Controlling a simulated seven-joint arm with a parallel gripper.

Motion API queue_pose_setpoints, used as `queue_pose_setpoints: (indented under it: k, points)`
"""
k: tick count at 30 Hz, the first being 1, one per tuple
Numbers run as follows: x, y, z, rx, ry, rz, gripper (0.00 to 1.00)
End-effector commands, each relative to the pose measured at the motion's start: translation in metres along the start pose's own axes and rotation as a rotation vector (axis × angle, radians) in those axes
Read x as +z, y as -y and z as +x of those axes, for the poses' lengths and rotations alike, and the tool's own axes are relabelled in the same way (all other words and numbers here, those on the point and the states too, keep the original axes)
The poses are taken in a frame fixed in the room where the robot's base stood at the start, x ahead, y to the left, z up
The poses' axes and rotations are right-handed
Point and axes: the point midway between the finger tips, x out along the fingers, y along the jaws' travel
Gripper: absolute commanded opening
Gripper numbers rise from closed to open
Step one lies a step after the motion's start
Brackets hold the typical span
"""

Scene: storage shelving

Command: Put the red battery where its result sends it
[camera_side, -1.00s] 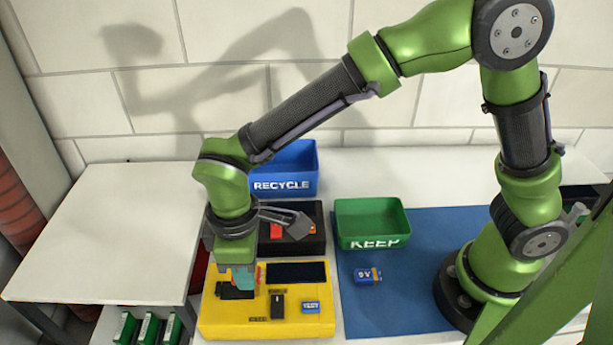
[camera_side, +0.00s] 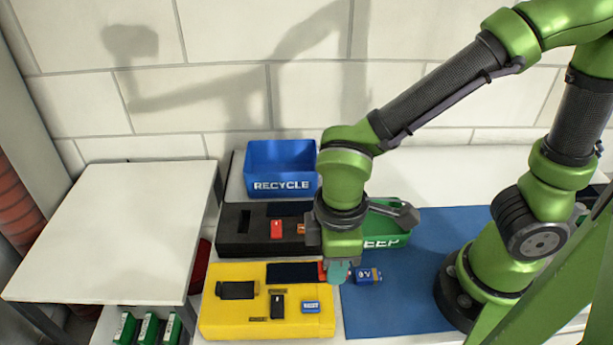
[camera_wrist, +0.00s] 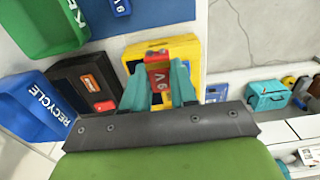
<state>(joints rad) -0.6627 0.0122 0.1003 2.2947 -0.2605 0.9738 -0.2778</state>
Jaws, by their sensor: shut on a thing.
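My gripper (camera_side: 338,272) is shut on a red 9V battery (camera_wrist: 158,78), which sits between its teal fingers in the wrist view. In the side view only a red sliver of the battery (camera_side: 321,270) shows beside the fingers. The gripper hangs over the right edge of the yellow tester (camera_side: 215,318). The tester has a dark screen (camera_side: 290,272), a black recess (camera_side: 236,290) and a blue TEST button (camera_side: 311,305); no result is readable. The blue RECYCLE bin (camera_side: 281,186) stands at the back. The green KEEP bin (camera_side: 392,241) is partly hidden behind my gripper.
A blue 9V battery (camera_side: 369,276) lies on the blue mat (camera_side: 400,310), close to the gripper. A white table (camera_side: 110,230) at left is bare on top.

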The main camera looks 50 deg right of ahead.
Motion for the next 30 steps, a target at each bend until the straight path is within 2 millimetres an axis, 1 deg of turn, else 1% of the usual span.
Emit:
queue_pose_setpoints:
  k: [4, 6, 8, 11, 14, 15, 17, 18, 20, 21, 23, 24, 26, 27, 30]
  points:
    - [0.0, -0.001, 0.0, 0.0, 0.0, 0.005, 0.0]
    - [0.001, -0.006, 0.002, -0.001, 0.008, 0.023, 0.0]
    - [0.001, -0.014, 0.006, -0.003, 0.023, 0.051, 0.0]
    - [-0.01, -0.037, 0.01, -0.007, 0.029, 0.125, 0.0]
    - [-0.03, -0.071, 0.01, -0.01, 0.029, 0.198, 0.0]
    - [-0.038, -0.088, 0.009, -0.011, 0.03, 0.221, 0.0]
    - [-0.049, -0.114, 0.008, -0.013, 0.029, 0.246, 0.0]
    - [-0.056, -0.133, 0.007, -0.014, 0.028, 0.26, 0.0]
    - [-0.064, -0.162, 0.005, -0.014, 0.027, 0.272, 0.0]
    - [-0.068, -0.182, 0.004, -0.015, 0.026, 0.278, 0.0]
    - [-0.073, -0.211, 0.002, -0.013, 0.024, 0.28, 0.0]
    - [-0.074, -0.231, 0.001, -0.013, 0.024, 0.28, 0.0]
    - [-0.075, -0.261, -0.002, -0.011, 0.021, 0.273, 0.0]
    - [-0.075, -0.279, -0.004, -0.009, 0.019, 0.266, 0.0]
    - [-0.073, -0.321, -0.011, -0.004, 0.014, 0.232, 0.0]
